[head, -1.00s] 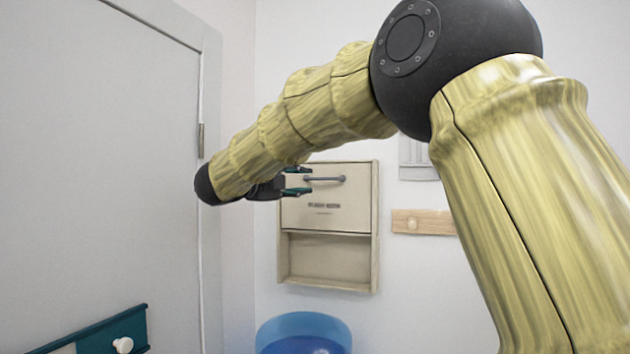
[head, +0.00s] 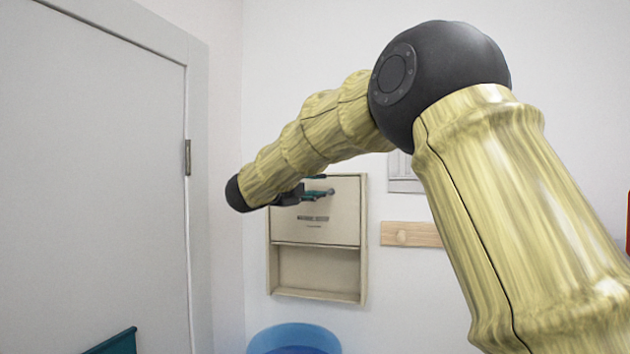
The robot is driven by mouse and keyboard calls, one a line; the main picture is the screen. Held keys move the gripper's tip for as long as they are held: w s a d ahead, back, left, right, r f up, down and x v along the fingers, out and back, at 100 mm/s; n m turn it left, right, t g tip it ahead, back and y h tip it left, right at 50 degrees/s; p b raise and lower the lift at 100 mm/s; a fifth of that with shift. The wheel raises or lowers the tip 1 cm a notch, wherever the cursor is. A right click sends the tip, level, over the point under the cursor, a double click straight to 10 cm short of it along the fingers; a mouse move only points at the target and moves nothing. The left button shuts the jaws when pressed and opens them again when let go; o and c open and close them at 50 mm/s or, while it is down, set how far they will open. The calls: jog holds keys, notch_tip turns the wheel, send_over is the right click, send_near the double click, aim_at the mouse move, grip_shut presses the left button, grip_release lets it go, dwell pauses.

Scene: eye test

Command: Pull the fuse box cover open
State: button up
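The fuse box (head: 364,265) is a pale beige wooden cabinet on the back wall, with an open recess in its lower half. Its cover (head: 342,225) fills the upper half and looks shut. A grey bar handle (head: 329,192) lies across the upper part of the cover, its left part hidden by my gripper. My gripper (head: 321,197) is in front of the cover with its two teal fingers apart, one above and one below the handle's height. I cannot tell whether the fingers touch the handle.
A grey door (head: 90,190) fills the left side. A wooden rail with a knob (head: 402,237) is on the wall to the right of the box. A blue round bin (head: 294,338) stands below the box. A teal board (head: 112,343) shows at the lower left.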

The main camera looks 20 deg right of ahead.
aim_at(311, 211)
jog(key=w, duration=0.1)
jog(key=w+f, duration=0.1)
jog(key=w, duration=0.1)
jog(key=w+d+f, duration=0.1)
jog(key=shift+w+f, duration=0.15)
jog(key=shift+w, duration=0.2)
jog(key=shift+s+a, duration=0.1)
jog(key=shift+a, duration=0.2)
jog(key=shift+c, duration=0.6)
jog(key=shift+a+r, duration=0.2)
jog(key=shift+a, duration=0.05)
jog(key=c, duration=0.3)
jog(key=shift+s+d, duration=0.1)
jog(key=shift+s, duration=0.05)
grip_shut()
jog(key=shift+s+d, duration=0.1)
jog(key=shift+d, duration=0.15)
jog(key=shift+o, duration=2.1)
grip_release()
jog(key=shift+d+f, duration=0.1)
jog(key=shift+d, duration=0.15)
jog(key=shift+a, duration=0.1)
